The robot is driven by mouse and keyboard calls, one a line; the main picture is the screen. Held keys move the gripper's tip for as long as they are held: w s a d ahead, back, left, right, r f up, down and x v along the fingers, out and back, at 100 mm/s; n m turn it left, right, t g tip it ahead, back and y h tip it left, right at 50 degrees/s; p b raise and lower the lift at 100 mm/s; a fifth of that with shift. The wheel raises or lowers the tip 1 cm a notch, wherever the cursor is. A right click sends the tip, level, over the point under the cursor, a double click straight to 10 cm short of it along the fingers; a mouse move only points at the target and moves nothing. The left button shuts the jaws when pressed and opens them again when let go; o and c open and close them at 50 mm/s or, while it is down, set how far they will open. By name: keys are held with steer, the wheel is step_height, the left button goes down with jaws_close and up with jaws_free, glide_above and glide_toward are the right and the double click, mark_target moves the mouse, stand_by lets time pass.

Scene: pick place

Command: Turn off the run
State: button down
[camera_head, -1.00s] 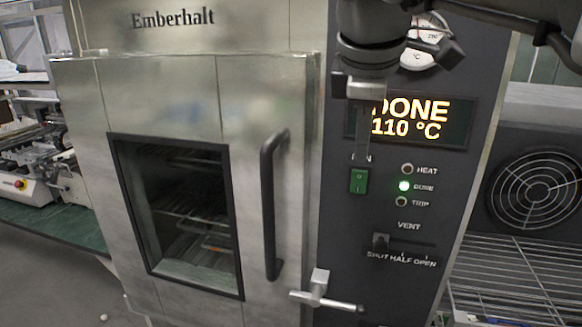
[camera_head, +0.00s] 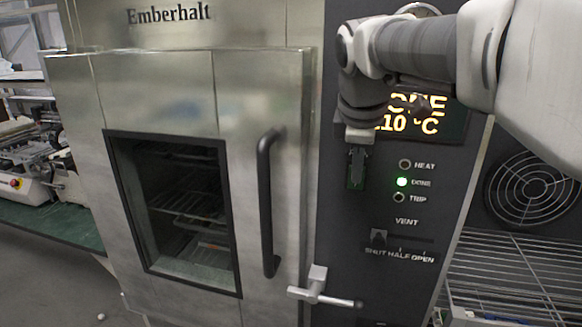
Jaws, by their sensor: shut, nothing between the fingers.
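The green rocker switch (camera_head: 350,184) is on the dark control panel (camera_head: 400,290) of the Emberhalt oven, below the display and left of the indicator lights. My gripper (camera_head: 357,170) points down the panel, its fingers shut with nothing between them. The fingers are in front of the switch and hide most of it; I cannot tell whether they touch it or which way it is tipped. The display (camera_head: 440,118) shows part of "DONE" and "110 °C"; my arm covers its left and upper part. The DONE light (camera_head: 402,182) glows green. The HEAT light (camera_head: 405,164) and TRIP light (camera_head: 398,197) are dark.
The oven door (camera_head: 255,90) is closed, with a dark upright handle (camera_head: 269,205). The vent slider (camera_head: 379,237) is at SHUT. A wire rack (camera_head: 510,270) and a fan grille (camera_head: 530,190) are at right.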

steer(key=shift+w, duration=0.1)
stand_by(0.3)
steer(key=shift+w+d+r+p, duration=0.15)
steer(key=shift+w+p, duration=0.1)
steer(key=shift+p, duration=0.15)
steer(key=shift+r+p, duration=0.75)
steer(key=shift+r, duration=0.05)
